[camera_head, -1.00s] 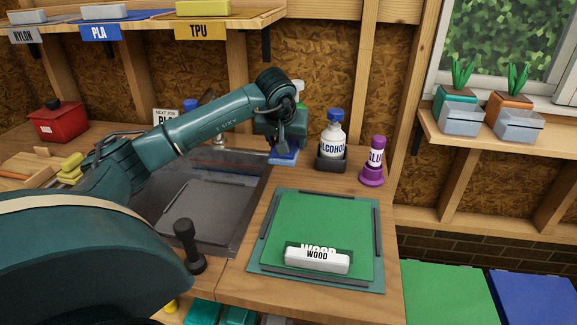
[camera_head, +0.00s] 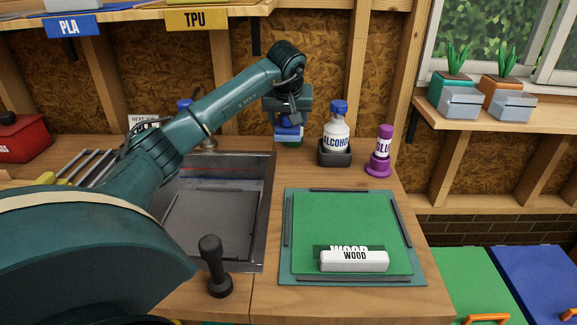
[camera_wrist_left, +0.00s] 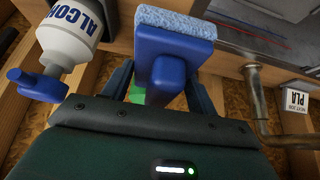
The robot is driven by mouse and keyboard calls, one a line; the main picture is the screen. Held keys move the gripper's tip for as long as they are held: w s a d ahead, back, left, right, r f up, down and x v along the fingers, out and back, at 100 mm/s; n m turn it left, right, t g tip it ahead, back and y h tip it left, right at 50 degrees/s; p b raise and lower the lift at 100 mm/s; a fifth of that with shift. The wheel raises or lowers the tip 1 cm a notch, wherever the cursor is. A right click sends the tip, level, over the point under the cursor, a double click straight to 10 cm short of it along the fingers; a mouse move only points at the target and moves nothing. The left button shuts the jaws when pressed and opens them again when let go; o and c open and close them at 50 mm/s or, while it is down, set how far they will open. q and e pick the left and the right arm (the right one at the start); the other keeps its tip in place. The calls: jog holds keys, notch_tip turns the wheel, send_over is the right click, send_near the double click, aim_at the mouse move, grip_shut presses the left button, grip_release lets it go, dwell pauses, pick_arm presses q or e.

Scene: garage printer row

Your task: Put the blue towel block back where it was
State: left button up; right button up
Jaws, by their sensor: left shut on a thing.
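The blue towel block has a blue handle and a light blue textured pad (camera_wrist_left: 175,22), both plain in the left wrist view. My left gripper (camera_head: 289,120) is shut on its handle (camera_wrist_left: 162,72). In the head view, the blue block (camera_head: 289,132) shows just under the fingers, at the back of the bench, left of the alcohol bottle (camera_head: 337,132). Something green (camera_head: 290,143) shows just below the block, partly hidden. I cannot tell whether the block touches it or the bench. My right gripper is not in view.
The alcohol bottle stands in a dark holder, with a purple glue stick (camera_head: 380,150) right of it. A grey sink-like tray (camera_head: 263,215) lies left. A green printer plate (camera_head: 345,220) carries a white WOOD block (camera_head: 354,261). A black knob (camera_head: 212,265) stands in front.

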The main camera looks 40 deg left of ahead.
pick_arm(q)
jog(key=shift+w+f, duration=0.1)
jog(key=shift+f, duration=0.2)
notch_tip(320, 180, down, 10)
jog(key=shift+r, duration=0.25)
jog(key=o, duration=0.9)
jog(key=shift+f, duration=0.1)
